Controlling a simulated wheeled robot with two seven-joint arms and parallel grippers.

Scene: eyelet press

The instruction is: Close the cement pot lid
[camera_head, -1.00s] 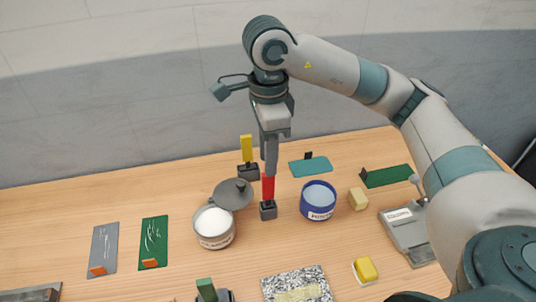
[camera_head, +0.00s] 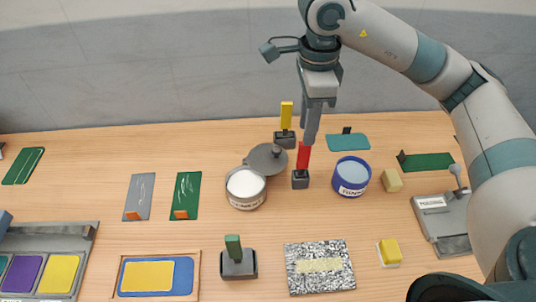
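The cement pot (camera_head: 246,192) is a grey, labelled pot with white contents, standing open left of the table's middle. Its dark grey lid (camera_head: 267,157), with a small knob, is tilted up at the pot's back right rim. My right gripper (camera_head: 309,140) points down to the right of the lid, just over a red-handled tool (camera_head: 303,157) in a dark holder. The fingers are seen edge-on and overlap, so I cannot tell whether they are open or touching the red handle. My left gripper is not in view.
A blue pot (camera_head: 351,177) stands right of the red tool. A yellow-handled tool (camera_head: 286,117) stands behind it. A green-topped tool (camera_head: 235,255), a speckled board (camera_head: 319,267) and a grey press (camera_head: 443,220) are nearer. The table left of the two flat cards is mostly clear.

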